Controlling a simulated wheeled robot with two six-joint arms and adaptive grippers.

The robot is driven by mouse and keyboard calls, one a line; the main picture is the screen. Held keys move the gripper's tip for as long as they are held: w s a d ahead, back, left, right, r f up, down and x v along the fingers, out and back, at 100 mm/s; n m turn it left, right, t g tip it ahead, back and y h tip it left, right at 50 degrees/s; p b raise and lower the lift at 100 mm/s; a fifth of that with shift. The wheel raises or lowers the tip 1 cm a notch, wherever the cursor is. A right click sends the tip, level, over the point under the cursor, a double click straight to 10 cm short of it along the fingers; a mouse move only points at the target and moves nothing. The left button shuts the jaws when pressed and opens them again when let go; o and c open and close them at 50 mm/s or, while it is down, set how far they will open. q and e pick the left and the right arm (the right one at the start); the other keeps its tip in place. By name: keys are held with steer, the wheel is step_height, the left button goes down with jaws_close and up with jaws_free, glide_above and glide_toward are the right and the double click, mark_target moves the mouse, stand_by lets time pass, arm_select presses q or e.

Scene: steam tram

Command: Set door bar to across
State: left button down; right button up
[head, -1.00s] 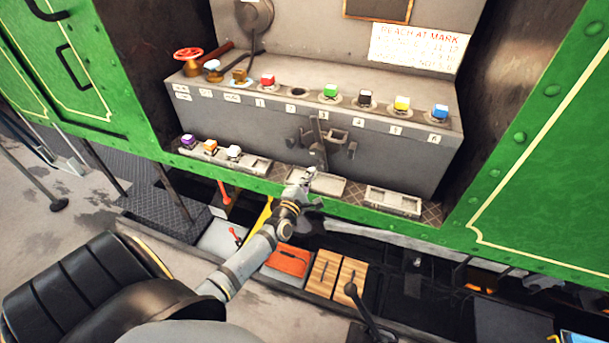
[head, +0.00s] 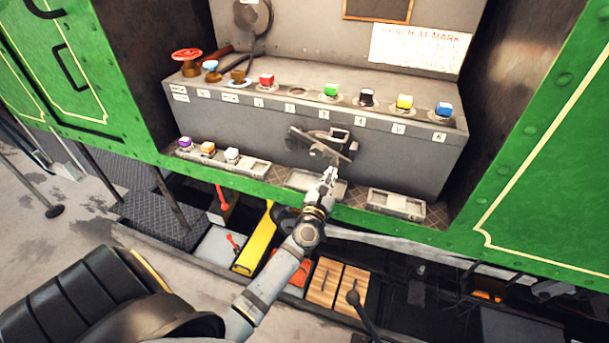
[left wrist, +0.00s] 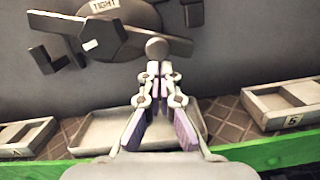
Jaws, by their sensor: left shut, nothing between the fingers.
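The door bar (head: 319,147) is a dark bar on a pivot on the front of the grey locker. It lies nearly level, sloping down to the right in the head view. In the left wrist view the bar (left wrist: 135,36) crosses the top, with a round knob (left wrist: 157,48) in front of its right part. My left gripper (head: 331,172) is shut and empty just below the bar's right end. In the left wrist view its fingertips (left wrist: 158,68) are together right under the knob; I cannot tell whether they touch it. My right gripper is not in view.
Several coloured blocks, such as a green one (head: 331,90), stand along the locker's top ledge (head: 250,97). Shallow trays (head: 396,203) line the green sill below. A red valve wheel (head: 187,56) is at the ledge's left end. A black seat (head: 80,300) fills the lower left.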

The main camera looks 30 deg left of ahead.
arm_select(q)
steer(key=shift+w+d+r+n+y, duration=0.1)
steer(key=shift+d+r+n, duration=0.2)
steer(key=shift+n, duration=0.45)
steer(key=shift+d+r+n+y, duration=0.15)
steer(key=shift+r+n, duration=0.3)
steer(key=shift+n, duration=0.35)
steer(key=shift+w+d+r+n+y, duration=0.1)
steer(key=shift+d+r+n, duration=0.2)
steer(key=shift+n, duration=0.45)
steer(key=shift+a+r, duration=0.1)
